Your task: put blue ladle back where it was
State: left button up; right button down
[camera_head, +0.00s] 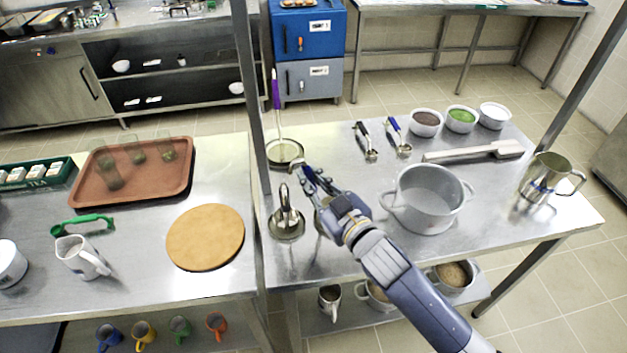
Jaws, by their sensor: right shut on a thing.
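A ladle with a blue handle (392,124) and a metal bowl lies on the right-hand steel table, beside a black-handled ladle (363,130). A long purple-handled utensil (276,90) points up at the table's far left corner, its lower end at a round greenish dish (285,153). My right gripper (308,174) is above the table's left part, close to that dish. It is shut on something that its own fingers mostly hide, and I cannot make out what. Its wrist partly covers a metal piece below it. My left gripper is not in view.
A grey pot (428,198) stands right of my right arm, with a metal pitcher (546,180) farther right. A round metal item (287,226) with an upright handle is near the table post (252,90). Bowls (425,123) and a long pale utensil (475,152) occupy the back right.

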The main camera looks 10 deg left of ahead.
jog(key=c, duration=2)
grip_release()
jog(key=shift+f, duration=0.15)
jog(key=o, duration=0.4)
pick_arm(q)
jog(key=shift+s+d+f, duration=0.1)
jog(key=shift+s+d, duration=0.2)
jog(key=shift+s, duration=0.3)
